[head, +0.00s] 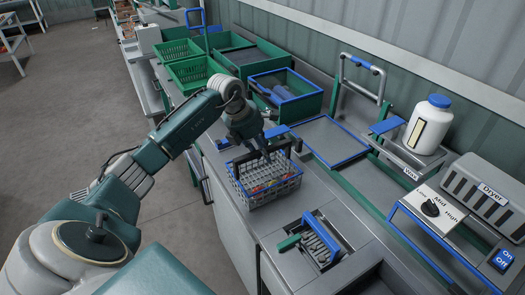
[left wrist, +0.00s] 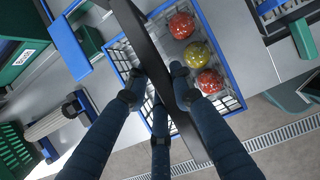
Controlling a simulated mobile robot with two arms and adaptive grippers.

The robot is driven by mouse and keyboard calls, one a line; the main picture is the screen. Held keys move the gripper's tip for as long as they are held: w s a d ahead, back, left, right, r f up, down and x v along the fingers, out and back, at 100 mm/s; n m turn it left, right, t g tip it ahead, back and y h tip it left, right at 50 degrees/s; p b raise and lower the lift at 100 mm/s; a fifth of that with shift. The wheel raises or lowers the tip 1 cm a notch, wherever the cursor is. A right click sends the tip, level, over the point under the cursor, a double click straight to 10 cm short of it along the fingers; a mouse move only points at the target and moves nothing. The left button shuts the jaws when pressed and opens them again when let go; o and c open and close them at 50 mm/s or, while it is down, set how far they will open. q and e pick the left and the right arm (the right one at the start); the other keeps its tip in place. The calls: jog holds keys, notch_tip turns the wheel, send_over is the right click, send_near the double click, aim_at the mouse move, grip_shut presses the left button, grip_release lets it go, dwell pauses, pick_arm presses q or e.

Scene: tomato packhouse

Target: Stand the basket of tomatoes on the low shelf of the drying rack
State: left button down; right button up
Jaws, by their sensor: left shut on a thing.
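The basket (head: 276,196) is a wire basket with a blue rim and a dark upright handle (head: 289,146), at the middle of the head view over the grey counter. Tomatoes show inside it. In the left wrist view the basket (left wrist: 217,57) holds two red tomatoes (left wrist: 182,25) and a yellow one (left wrist: 198,54). My left gripper (head: 262,152) is above the basket, its fingers shut on the handle bar (left wrist: 147,52). I cannot tell whether the basket's bottom touches the counter. My right gripper is not in view. I cannot clearly identify the drying rack.
Green crates (head: 184,73) stand farther back along the counter. A brush (head: 318,238) lies in a recess in front of the basket. A white bottle (head: 428,128) and the dryer unit (head: 478,190) are to the right. Open grey floor (head: 70,95) lies left of the counter.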

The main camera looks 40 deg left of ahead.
pick_arm(q)
jog(key=shift+f, duration=0.1)
jog(key=c, duration=1.5)
grip_release()
